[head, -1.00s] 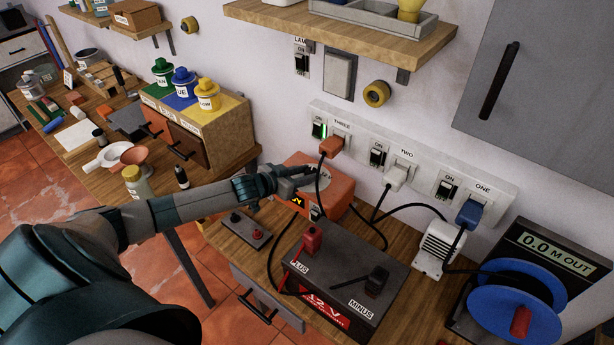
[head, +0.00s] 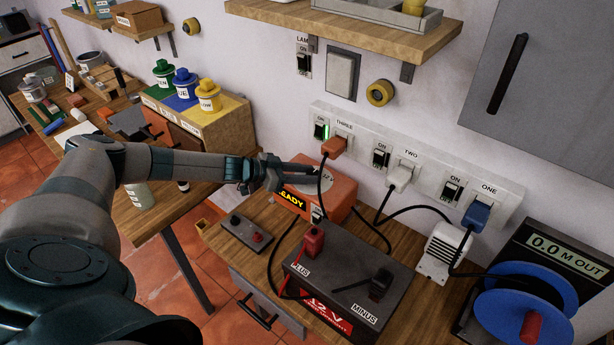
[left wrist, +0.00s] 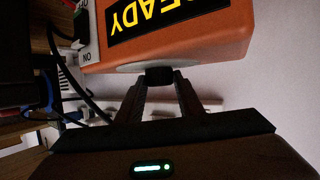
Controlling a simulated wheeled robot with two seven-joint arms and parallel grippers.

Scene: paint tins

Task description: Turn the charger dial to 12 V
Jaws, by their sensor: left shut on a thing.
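The orange charger (head: 343,196) stands on the workbench against the wall. Its front display (head: 292,200) reads "EADY" in the head view, its first letter hidden. My left gripper (head: 312,178) reaches in from the left over the charger's top. In the left wrist view the gripper (left wrist: 159,80) is shut on the dark dial knob (left wrist: 159,74). Where the knob points cannot be told. My right gripper is not in view.
A dark battery (head: 345,275) with red and black clamps stands in front of the charger. A small two-knob box (head: 246,232) lies to the left. The socket strip (head: 425,168) runs along the wall behind, with cables trailing. A wooden shelf (head: 345,27) hangs above.

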